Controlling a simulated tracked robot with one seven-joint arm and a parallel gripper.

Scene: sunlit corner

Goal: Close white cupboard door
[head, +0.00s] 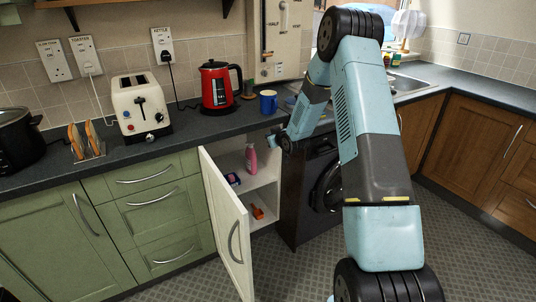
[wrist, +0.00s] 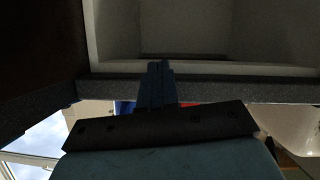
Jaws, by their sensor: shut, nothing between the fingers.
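The white cupboard door (head: 229,229) stands wide open in the head view. It is hinged at the cupboard's left side and swings out toward me, with a curved metal handle (head: 236,243) on its outer face. The open white cupboard (head: 262,183) holds a pink bottle, a dark blue item and an orange item. My gripper (head: 273,138) is shut and empty near the counter's front edge, by the upper right of the opening, apart from the door. In the dark wrist view its fingers (wrist: 157,82) are together, pointing toward the cupboard interior (wrist: 200,40); the door cannot be made out there.
A dark washing machine (head: 309,193) stands right of the cupboard, and green drawers (head: 155,215) are left of it. The counter above holds a red kettle (head: 216,87), a blue mug (head: 268,102) and a toaster (head: 141,106). Patterned floor (head: 310,260) is clear before the opening.

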